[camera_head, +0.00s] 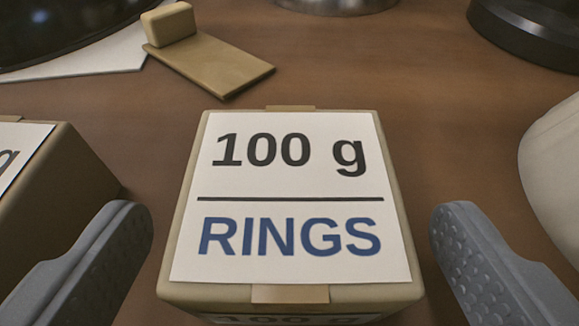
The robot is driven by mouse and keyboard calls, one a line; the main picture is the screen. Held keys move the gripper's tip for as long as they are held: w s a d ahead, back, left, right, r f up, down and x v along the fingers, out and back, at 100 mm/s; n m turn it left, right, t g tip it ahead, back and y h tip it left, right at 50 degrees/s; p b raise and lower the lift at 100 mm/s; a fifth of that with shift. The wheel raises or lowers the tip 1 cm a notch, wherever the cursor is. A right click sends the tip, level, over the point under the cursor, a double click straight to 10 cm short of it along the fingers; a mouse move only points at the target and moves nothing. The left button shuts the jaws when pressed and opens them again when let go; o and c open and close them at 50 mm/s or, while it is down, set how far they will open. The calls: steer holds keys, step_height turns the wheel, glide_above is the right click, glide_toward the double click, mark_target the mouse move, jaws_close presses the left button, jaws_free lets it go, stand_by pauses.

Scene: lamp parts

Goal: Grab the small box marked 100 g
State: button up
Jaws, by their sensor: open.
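The small tan box (290,200) stands upright in the middle of the view, with a white top label reading "100 g" over "RINGS" in blue. Part of a second label shows on its near side, cut by the bottom edge. My gripper (292,235) is open, with one grey finger to the left of the box and one to the right. Gaps show between each finger and the box's sides. The jaws are empty.
Another tan box (65,190) with a partly visible label stands close to the left finger. A pale rounded object (553,170) is near the right finger. Behind lie a tan plate with a block (205,60) and dark round bases (530,30). Brown tabletop (400,70) is clear behind the box.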

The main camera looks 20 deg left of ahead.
steer(key=shift+w+a+f, duration=0.1)
steer(key=shift+w, duration=0.05)
steer(key=shift+c, duration=0.3)
steer(key=c, duration=1.1)
steer(key=shift+o, duration=0.2)
steer(key=shift+r, duration=0.2)
